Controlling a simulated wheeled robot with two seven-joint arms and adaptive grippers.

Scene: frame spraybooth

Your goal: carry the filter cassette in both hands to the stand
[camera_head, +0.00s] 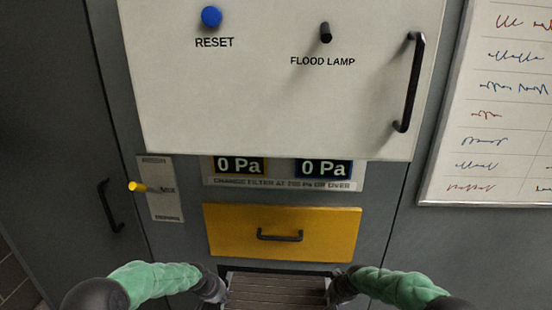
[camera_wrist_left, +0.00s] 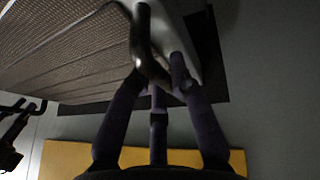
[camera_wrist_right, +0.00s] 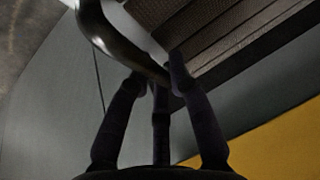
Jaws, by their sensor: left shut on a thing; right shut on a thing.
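The filter cassette (camera_head: 277,290), with brownish pleats, shows at the bottom middle of the head view, in front of the dark opening below the yellow panel. I cannot tell whether its far end is inside the opening. My left gripper (camera_head: 214,288) is shut on the dark handle (camera_wrist_left: 143,40) at the cassette's left side. My right gripper (camera_head: 343,286) is shut on the handle (camera_wrist_right: 120,45) at its right side. The pleats also show in the left wrist view (camera_wrist_left: 65,55) and the right wrist view (camera_wrist_right: 205,25). The stand is not in view.
The yellow panel (camera_head: 235,220) with a black handle is just above the cassette. A pale cabinet box (camera_head: 270,110) juts out above two 0 Pa displays. A yellow lever (camera_head: 138,186) is at the left, and a written whiteboard (camera_head: 500,130) is at the right.

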